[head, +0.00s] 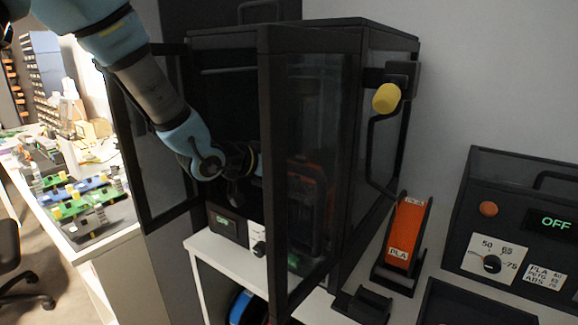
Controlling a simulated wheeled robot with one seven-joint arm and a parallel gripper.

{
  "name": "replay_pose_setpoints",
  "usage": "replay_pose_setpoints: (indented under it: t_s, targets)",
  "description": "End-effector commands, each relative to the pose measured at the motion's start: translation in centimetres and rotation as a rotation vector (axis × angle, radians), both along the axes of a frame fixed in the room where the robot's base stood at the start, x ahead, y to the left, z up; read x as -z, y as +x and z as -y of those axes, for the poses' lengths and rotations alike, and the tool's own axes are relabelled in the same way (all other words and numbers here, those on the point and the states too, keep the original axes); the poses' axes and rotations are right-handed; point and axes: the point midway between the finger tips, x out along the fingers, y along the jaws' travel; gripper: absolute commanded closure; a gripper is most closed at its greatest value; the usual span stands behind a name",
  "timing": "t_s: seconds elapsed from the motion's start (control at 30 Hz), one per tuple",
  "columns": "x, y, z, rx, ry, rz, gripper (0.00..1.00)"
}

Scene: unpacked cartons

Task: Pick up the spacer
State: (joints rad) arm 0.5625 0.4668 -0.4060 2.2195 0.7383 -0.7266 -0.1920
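My arm reaches from the upper left through the open front of a black, clear-panelled printer enclosure (352,40). My gripper (236,195) is inside it, dark and small. The door frame and shadow make its fingers hard to see, and I cannot tell whether it is open or shut, or whether it holds anything. I cannot pick out a spacer in this view. An orange and black shape (308,195) shows behind the panel, to the right of my gripper.
Open door panels (155,140) flank the enclosure's front. It stands on a white table (205,245). A bench with boards (80,205) is at left.

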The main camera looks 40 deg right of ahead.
Motion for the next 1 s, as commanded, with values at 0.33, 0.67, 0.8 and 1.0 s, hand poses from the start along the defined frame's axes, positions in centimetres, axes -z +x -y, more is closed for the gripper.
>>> replay_pose_setpoints:
  t_s: [0.33, 0.67, 0.8, 1.0]
  targets:
    - [0.07, 0.04, 0.1, -0.001, 0.0, 0.0, 0.58]
    - [0.05, 0.04, 0.09, -0.001, 0.0, 0.0, 0.95]
    - [0.04, 0.04, 0.09, -0.001, 0.0, 0.0, 1.0]
    - [0.03, 0.04, 0.09, -0.001, 0.0, 0.0, 1.0]
